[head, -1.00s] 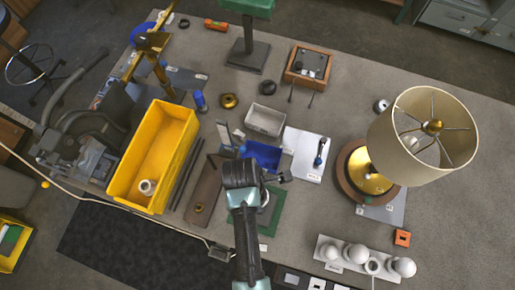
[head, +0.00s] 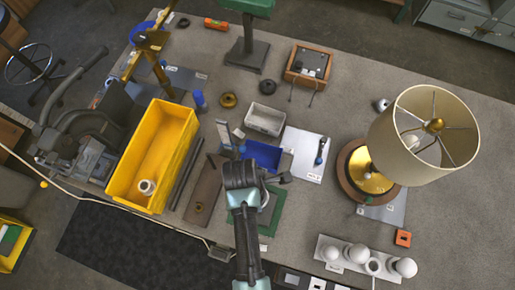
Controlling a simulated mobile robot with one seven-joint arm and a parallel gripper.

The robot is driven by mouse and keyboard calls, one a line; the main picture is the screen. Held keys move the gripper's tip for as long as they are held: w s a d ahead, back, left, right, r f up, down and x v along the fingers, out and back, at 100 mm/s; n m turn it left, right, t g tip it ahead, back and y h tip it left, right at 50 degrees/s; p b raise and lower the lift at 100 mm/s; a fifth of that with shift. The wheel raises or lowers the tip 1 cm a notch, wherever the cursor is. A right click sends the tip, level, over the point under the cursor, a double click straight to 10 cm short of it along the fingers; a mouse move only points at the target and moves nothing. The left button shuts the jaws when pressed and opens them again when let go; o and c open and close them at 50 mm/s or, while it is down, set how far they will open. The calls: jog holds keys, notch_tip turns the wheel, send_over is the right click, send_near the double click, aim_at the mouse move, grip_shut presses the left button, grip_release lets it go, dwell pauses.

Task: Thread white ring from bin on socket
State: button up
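A white ring-like piece (head: 147,187) lies on the floor of the yellow bin (head: 190,128), near its front end. My gripper (head: 284,178) is over the table, well to the right of the bin and the white piece. Its fingers are small and dark here, so I cannot tell if they are open or shut. A pale round shape (head: 265,199) shows partly behind my gripper, and I cannot tell what it is. A lamp with a cream shade (head: 400,150) and brass base (head: 370,180) stands at the right. A pale part (head: 411,142) shows inside the shade; I cannot clearly make out a socket.
A blue tray (head: 262,155), a grey bin (head: 265,120) and a green mat (head: 274,222) surround my gripper. A white rack with round bulbs (head: 333,252) stands at the front right. A green-topped stand (head: 246,50) rises at the back. Bare table lies right of the lamp.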

jog(key=shift+f, duration=0.35)
dwell(0.7)
jog(key=o, duration=0.7)
grip_shut()
jog(key=shift+s+f, duration=0.2)
